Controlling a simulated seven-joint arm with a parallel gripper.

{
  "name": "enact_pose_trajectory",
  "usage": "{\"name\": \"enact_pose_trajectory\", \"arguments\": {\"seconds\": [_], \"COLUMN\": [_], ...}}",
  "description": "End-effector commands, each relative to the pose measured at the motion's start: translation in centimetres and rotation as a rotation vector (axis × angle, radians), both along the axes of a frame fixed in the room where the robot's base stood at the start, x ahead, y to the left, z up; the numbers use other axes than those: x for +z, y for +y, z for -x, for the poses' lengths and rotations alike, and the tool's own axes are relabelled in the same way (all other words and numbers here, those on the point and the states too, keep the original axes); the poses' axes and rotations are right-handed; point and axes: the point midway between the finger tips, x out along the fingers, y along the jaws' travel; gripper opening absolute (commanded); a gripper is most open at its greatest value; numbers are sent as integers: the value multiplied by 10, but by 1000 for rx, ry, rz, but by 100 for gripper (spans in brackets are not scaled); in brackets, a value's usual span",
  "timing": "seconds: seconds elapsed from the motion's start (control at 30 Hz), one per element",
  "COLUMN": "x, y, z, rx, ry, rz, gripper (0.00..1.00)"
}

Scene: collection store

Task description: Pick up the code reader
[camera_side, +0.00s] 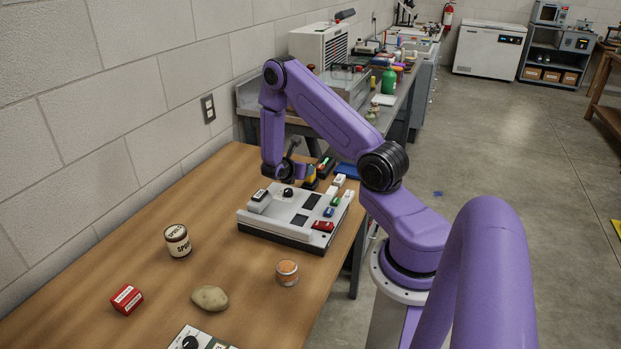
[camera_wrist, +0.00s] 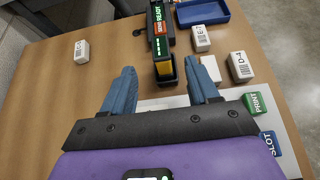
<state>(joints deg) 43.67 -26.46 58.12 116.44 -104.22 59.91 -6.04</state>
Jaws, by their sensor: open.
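The code reader (camera_wrist: 163,32) looks to be the dark upright-lying device with a lit green and red READY screen at the top middle of the wrist view. Its near end is yellow and dark. It also shows in the side view (camera_side: 326,166), behind the white console and partly hidden by my arm. My gripper (camera_wrist: 159,65) is open, with its two blue fingers apart. In the wrist view the yellow end of the reader appears between the fingertips. I cannot tell how far below them it is.
Small white labelled blocks (camera_wrist: 241,65) lie right of the reader, and another (camera_wrist: 82,50) lies left. A blue tray (camera_wrist: 202,13) is behind. The console (camera_side: 262,223) stands close by. A can (camera_side: 177,241), a potato (camera_side: 210,298) and a jar (camera_side: 287,273) are nearer the front.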

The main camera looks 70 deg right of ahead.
Motion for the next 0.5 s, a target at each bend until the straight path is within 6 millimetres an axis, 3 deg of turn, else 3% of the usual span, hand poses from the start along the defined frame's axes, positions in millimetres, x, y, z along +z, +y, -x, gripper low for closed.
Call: {"name": "enact_pose_trajectory", "arguments": {"seconds": [0.5], "x": [-26], "y": [-46], "z": [2], "rx": [-4], "ry": [0], "rz": [-1], "gripper": [60]}}
